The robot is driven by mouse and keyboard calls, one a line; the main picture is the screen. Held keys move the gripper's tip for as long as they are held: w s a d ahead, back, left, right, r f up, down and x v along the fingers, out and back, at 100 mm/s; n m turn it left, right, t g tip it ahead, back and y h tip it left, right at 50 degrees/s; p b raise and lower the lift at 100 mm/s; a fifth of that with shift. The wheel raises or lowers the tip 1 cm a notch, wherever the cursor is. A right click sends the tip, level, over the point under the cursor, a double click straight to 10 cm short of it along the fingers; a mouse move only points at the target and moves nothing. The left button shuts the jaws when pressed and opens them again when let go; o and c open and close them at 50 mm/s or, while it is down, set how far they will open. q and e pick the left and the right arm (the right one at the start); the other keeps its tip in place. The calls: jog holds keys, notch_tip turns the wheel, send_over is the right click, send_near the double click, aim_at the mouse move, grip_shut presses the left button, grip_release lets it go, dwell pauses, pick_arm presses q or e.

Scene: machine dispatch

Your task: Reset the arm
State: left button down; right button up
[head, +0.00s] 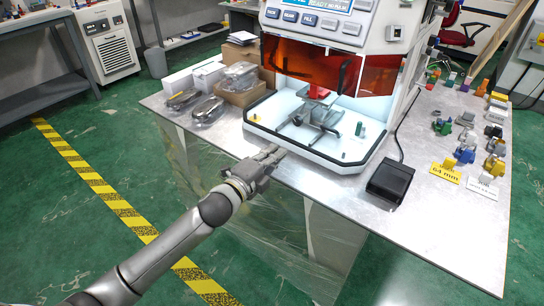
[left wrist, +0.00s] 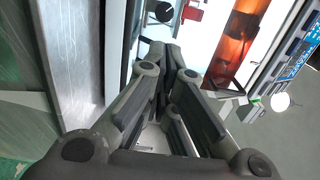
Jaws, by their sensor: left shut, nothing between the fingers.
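My left arm reaches in from the lower left in the head view, and its gripper (head: 268,156) is at the front edge of the table, by the front left corner of the machine's white base. In the left wrist view the fingers of this gripper (left wrist: 165,50) come together and hold nothing. The machine (head: 330,70) has an orange see-through shield. On its lit white base stands a grey fixture (head: 318,115) with a red part (head: 318,92) on top. My right gripper is not in view.
A black pedal-like box (head: 390,180) sits right of the machine. Several small coloured parts stand around a yellow "64 mm" sign (head: 445,173) at the table's right. Cardboard boxes (head: 242,85) and wrapped items (head: 207,109) lie left. The green floor (head: 90,240) beside my arm is clear.

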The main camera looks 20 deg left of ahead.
pick_arm(q)
jog(key=s+a+f+n+g+y, duration=0.2)
jog(key=s+f+n+g+y, duration=0.35)
jog(key=s+f+n, duration=0.95)
jog(key=s+a+f+n+g, duration=0.1)
jog(key=s+f+n+g, duration=0.2)
jog(key=s, duration=0.8)
jog(key=s+n+g, duration=0.2)
jog(key=s+g, duration=0.3)
jog(key=s, duration=0.6)
notch_tip(320, 180, down, 22)
jog(key=f+g+p, duration=0.1)
jog(key=p, duration=0.1)
jog(key=s+a+f+g+p, duration=0.1)
jog(key=s+a+f+p, duration=0.1)
jog(key=s+f, duration=1.2)
jog(key=s+a, duration=0.1)
jog(key=s, duration=0.2)
jog(key=shift+s+a+f+m, duration=0.15)
jog(key=shift+s+f+m, duration=0.15)
jog(key=shift+s, duration=0.05)
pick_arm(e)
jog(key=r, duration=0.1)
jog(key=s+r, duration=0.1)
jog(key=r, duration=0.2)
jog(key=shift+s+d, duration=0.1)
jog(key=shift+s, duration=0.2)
